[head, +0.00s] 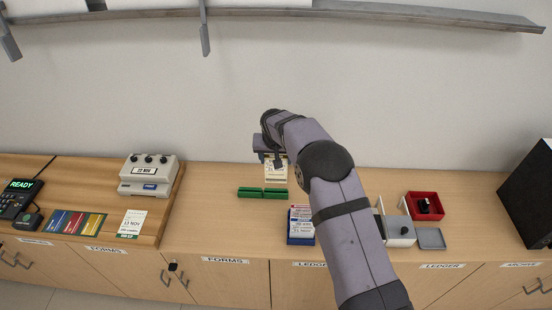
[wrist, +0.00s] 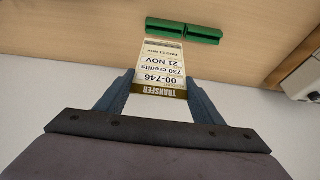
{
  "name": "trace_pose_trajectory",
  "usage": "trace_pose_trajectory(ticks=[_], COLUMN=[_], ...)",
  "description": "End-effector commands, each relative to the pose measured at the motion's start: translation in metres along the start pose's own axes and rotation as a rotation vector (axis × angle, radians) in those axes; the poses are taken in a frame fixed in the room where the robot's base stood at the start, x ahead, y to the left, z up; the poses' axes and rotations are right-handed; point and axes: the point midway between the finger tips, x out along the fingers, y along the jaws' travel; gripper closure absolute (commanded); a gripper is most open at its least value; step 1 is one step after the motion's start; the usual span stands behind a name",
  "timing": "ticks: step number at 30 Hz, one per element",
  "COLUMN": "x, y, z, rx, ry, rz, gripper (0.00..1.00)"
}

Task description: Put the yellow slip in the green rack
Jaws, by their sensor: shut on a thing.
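A cream slip with a dark yellow band (wrist: 163,66) is held between the fingers of my gripper (wrist: 161,84). Its band reads TRANSFER, with 00-746, 730 credits and 21 NOV printed below. In the head view the slip (head: 276,173) hangs under my gripper (head: 272,160). The green rack (head: 263,192) is a low, two-part bar on the counter, just in front of and below the slip. In the wrist view the rack (wrist: 184,30) lies just beyond the slip's far end. I cannot tell whether the slip touches the rack.
A blue holder with slips (head: 300,226) stands right of the rack, by my arm. A grey-white stamping machine (head: 148,174) and coloured cards (head: 76,223) are left. A red tray (head: 425,206) and a grey-white device (head: 399,230) are right.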

Motion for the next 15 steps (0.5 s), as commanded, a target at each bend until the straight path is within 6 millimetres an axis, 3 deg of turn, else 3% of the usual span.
trace_pose_trajectory(ticks=[15], x=[0.029], y=[0.0], z=[0.012], rx=[-0.002], ry=[-0.001], rz=[0.0], gripper=[0.74])
